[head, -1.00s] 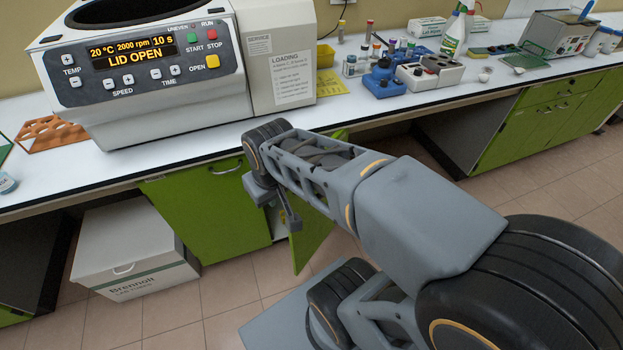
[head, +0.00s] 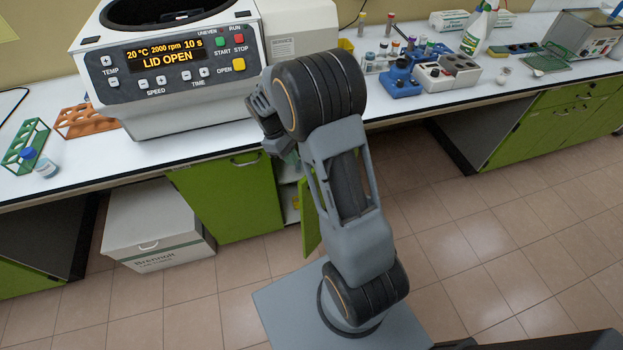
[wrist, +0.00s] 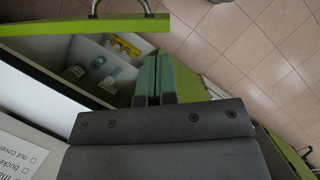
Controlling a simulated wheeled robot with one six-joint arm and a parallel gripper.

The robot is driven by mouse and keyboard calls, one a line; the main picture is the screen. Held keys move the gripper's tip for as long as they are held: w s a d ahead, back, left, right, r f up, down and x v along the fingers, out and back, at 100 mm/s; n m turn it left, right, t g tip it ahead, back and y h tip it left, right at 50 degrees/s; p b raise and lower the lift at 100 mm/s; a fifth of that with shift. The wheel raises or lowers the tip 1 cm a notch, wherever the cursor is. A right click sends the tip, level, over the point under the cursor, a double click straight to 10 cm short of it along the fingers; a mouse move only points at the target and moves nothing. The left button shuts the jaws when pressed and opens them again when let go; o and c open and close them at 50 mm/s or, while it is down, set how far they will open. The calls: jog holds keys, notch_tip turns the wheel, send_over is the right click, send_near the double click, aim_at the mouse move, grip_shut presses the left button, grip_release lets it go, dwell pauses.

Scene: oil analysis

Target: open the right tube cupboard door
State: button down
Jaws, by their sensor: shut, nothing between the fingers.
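The right tube cupboard door (head: 311,216) is green and stands swung out from the cupboard under the counter. In the head view my arm hides the fingertips and part of the door.
The left door (head: 230,200) is shut. A centrifuge (head: 180,80) stands on the counter above, close to my wrist. A white box (head: 155,225) sits on the floor at left. The tiled floor (head: 450,240) at right is free. Tube racks and bottles line the counter.

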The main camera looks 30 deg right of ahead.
aim_at(302, 181)
jog(key=x, duration=0.8)
jog(key=shift+p, duration=0.35)
jog(key=shift+s+d+p, duration=0.15)
jog(key=shift+s+d, duration=0.2)
jog(key=shift+s, duration=0.3)
jog(key=shift+s+d+p, duration=0.2)
jog(key=shift+s+d, duration=0.15)
jog(key=shift+s, duration=0.3)
jog(key=shift+s+d+p, duration=0.15)
jog(key=shift+s+d, duration=0.2)
jog(key=shift+s, duration=0.25)
jog(key=shift+s+d, duration=0.15)
jog(key=shift+s, duration=0.15)
